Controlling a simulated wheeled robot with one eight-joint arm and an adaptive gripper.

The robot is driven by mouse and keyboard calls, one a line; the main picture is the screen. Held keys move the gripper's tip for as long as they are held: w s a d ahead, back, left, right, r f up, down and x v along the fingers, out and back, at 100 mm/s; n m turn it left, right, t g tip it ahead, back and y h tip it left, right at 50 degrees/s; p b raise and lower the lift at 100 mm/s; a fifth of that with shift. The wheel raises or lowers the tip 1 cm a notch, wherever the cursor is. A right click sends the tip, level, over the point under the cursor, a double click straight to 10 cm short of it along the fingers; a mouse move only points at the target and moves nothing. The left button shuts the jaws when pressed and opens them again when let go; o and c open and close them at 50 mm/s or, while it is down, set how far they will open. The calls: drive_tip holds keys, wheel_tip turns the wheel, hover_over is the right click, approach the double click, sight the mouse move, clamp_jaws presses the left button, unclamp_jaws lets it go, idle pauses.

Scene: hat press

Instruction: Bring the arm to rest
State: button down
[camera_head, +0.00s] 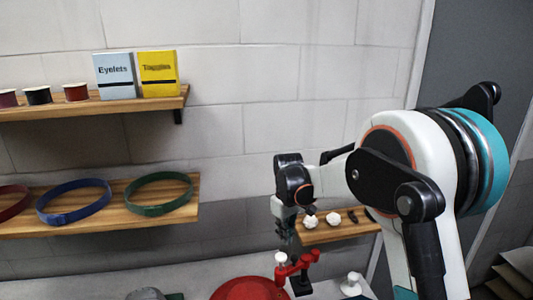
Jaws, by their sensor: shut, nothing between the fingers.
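My arm (400,165) comes in from the right, bent at a large white and black joint with a teal ring. Its wrist (292,180) is left of that joint, in front of the wall. My gripper (299,286) hangs down below the wrist, shut, with nothing seen between its fingers. Its lower part is partly covered by a red lever-like part (297,266), and I cannot tell whether they touch. A red rounded object (250,290) is left of the gripper, cut off by the bottom edge.
An upper shelf (150,104) holds spools, a grey "Eyelets" box (115,76) and a yellow box (159,73). A lower shelf (120,212) holds red, blue (74,202) and green (158,194) bands. A small shelf (345,231) with white pieces is behind my arm.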

drive_tip(key=s+d+r+m+t+b, duration=0.2)
drive_tip(key=s+d+r+b, duration=0.15)
drive_tip(key=s, duration=0.45)
drive_tip(key=s+d+r+m+t+b, duration=0.1)
drive_tip(key=s+d+r+m+b, duration=0.1)
drive_tip(key=s+d+b, duration=0.45)
drive_tip(key=s+d+f+m+t+b, duration=0.1)
drive_tip(key=s+f+m+t+b, duration=0.1)
drive_tip(key=s+f, duration=0.3)
drive_tip(key=s+d+f+m+t+b, duration=0.1)
drive_tip(key=s+f+b, duration=0.4)
drive_tip(key=s, duration=0.8)
drive_tip(key=shift+s+d+f+m+t, duration=0.15)
drive_tip(key=shift+s+d+m+t, duration=0.2)
drive_tip(key=shift+d, duration=0.4)
